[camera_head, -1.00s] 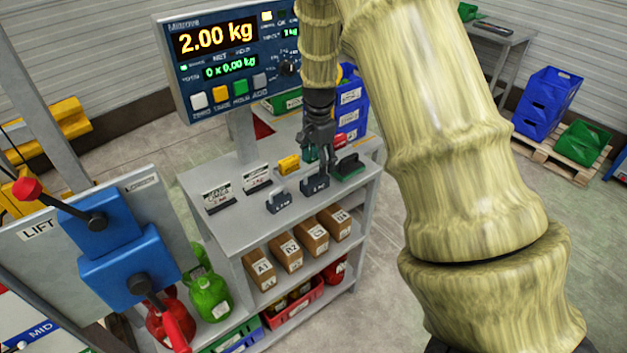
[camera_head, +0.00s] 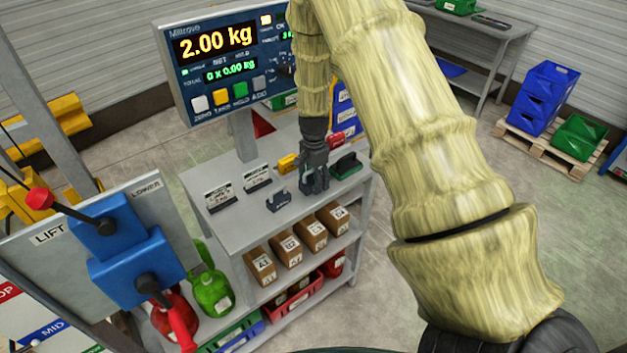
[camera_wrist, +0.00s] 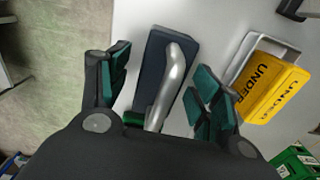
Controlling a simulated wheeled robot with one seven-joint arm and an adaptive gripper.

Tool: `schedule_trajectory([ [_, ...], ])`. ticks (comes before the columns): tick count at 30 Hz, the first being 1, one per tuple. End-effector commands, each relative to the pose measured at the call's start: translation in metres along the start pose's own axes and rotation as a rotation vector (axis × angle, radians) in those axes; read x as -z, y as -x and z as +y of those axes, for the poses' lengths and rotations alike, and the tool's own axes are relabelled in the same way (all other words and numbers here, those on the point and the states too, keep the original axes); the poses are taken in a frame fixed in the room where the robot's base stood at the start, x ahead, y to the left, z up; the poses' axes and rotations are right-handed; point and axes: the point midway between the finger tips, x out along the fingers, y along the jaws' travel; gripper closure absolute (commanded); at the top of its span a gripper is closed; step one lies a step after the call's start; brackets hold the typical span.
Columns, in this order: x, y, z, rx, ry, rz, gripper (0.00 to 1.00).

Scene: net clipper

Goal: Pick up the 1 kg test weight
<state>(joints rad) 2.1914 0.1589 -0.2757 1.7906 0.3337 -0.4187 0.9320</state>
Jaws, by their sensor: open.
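A dark slate-blue test weight with a silver handle lies between the fingers of my gripper (camera_wrist: 163,78) in the wrist view; its block (camera_wrist: 155,50) shows behind the handle. My gripper (camera_head: 314,187) is open, with a teal-padded finger on each side of the handle. In the head view it is low over the shelf top and hides most of this weight. A second dark weight (camera_head: 279,201) stands to its left on the same top. I cannot read the marking on either weight, so I cannot tell which is 1 kg.
A yellow block marked UNDER (camera_wrist: 277,88) sits close right of the gripper in the wrist view. A green-handled item (camera_head: 347,166) stands right of it in the head view, and label cards (camera_head: 220,197) stand left. The scale display (camera_head: 228,60) rises behind the shelf (camera_head: 235,225).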

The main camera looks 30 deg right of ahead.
Motion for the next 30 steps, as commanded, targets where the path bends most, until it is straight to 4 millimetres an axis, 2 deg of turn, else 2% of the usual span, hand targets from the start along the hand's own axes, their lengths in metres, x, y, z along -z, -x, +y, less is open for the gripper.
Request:
schedule_trajectory([
  [10,-0.0003,-0.0047,0.0001,0.000,0.000,0.000,0.36],
  [18,-0.0003,-0.0046,0.0002,0.000,0.000,0.000,0.85],
  [21,-0.0004,-0.0046,0.0001,0.000,0.000,0.000,1.00],
  [30,-0.0003,-0.0034,-0.0007,0.002,0.001,0.000,1.00],
])
